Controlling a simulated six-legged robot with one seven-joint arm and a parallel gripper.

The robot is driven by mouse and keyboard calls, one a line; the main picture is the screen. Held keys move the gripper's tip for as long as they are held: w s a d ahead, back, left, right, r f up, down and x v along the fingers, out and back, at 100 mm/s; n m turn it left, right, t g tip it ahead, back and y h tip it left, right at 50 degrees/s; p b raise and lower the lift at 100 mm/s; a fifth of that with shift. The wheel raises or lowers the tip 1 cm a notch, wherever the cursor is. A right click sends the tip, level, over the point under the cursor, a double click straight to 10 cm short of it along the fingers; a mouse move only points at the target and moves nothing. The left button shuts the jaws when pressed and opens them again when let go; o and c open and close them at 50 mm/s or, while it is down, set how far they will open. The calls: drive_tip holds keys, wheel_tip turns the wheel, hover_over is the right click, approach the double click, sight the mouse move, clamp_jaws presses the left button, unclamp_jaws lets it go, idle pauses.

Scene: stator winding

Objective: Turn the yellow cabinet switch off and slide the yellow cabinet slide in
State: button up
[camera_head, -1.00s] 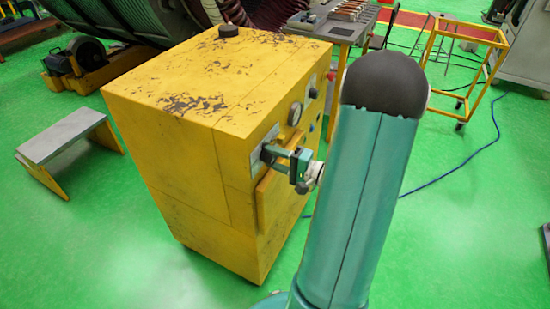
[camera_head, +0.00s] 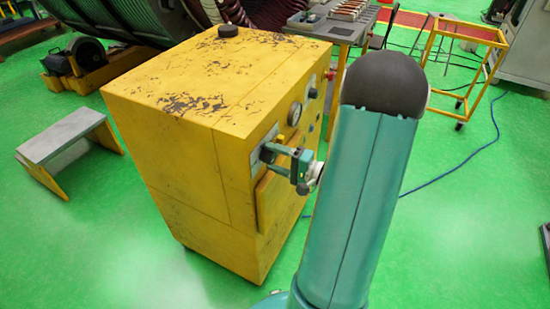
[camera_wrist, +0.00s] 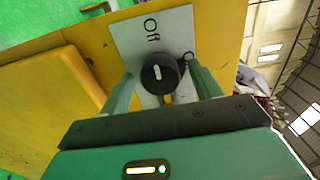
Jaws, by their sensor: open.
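The yellow cabinet (camera_head: 190,170) stands left of my arm in the head view. My gripper (camera_head: 268,152) is at its front face, near the top. In the wrist view the black round switch (camera_wrist: 160,73) sits on a grey plate marked "Off" and "On". Its white mark points roughly towards "Off". My gripper (camera_wrist: 163,90) is open, with one finger on each side of the switch; whether they touch it I cannot tell. The yellow slide (camera_wrist: 55,80) stands out from the cabinet face at left in the wrist view; it also shows below my gripper in the head view (camera_head: 277,195).
A round gauge (camera_head: 295,113) is on the cabinet face to the right of my gripper. A table with tools (camera_head: 335,25) stands behind the cabinet. A yellow frame cart (camera_head: 465,70) is at the back right.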

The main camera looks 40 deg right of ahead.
drive_tip(key=v, duration=1.3)
drive_tip(key=shift+s, duration=0.3)
drive_tip(key=w+a+r+n+g+y, duration=0.1)
drive_tip(key=w+a+r+n+g, duration=0.2)
drive_tip(key=a, duration=0.4)
drive_tip(key=a+n+g+y, duration=0.1)
drive_tip(key=a+n+g, duration=0.1)
drive_tip(key=a+g, duration=0.5)
drive_tip(key=w+a+r+n+g+y, duration=0.1)
drive_tip(key=w+a+r+n+g, duration=0.15)
drive_tip(key=a, duration=0.55)
drive_tip(key=s+a+r+n+t+h, duration=0.1)
drive_tip(key=s+a+r+n+h, duration=0.2)
drive_tip(key=a+r+n+h, duration=0.3)
drive_tip(key=a+r+h, duration=0.2)
drive_tip(key=a+h, duration=0.1)
drive_tip(key=shift+a+r, duration=0.25)
